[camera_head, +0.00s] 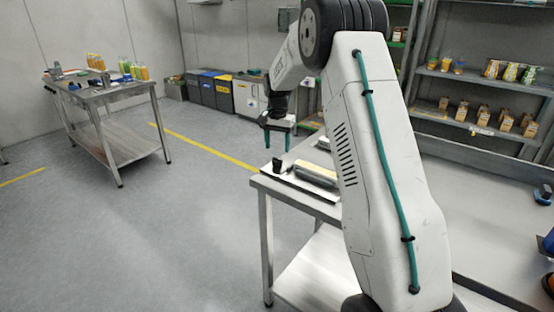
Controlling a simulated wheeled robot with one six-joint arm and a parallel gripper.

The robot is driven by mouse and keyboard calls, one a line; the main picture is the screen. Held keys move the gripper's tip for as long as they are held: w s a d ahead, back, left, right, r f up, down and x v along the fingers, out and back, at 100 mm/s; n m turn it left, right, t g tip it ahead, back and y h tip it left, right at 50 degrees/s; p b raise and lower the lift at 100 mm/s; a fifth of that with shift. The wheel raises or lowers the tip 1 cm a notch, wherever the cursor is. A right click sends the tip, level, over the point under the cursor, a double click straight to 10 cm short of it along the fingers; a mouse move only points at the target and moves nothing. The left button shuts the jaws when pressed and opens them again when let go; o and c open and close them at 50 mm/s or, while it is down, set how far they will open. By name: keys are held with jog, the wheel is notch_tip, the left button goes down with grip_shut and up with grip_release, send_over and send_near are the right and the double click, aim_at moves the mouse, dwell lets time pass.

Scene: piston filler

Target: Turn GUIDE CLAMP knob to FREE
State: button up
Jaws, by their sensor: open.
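My gripper (277,145) hangs above the near left corner of the steel table (262,186), pointing down. Its two teal fingers are apart with nothing visible between them. Just below it, a small black knob-like part (277,165) stands on a flat pale plate (295,184). A gap seems to show between the fingertips and this part. A metal cylinder (316,175) lies beside it, partly hidden behind my arm. No GUIDE CLAMP or FREE lettering is readable, so I cannot tell for sure which knob this is or where it points.
My arm covers much of the table's middle. A second steel table (112,93) with bottles stands at the back left. Several bins (215,88) line the back wall. Shelves (480,82) with packages stand at the right. The floor at the left is clear.

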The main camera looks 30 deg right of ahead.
aim_at(277, 160)
notch_tip(277, 160, down, 6)
jog(key=shift+f, duration=0.15)
jog(key=shift+c, duration=0.4)
jog(key=c, duration=0.9)
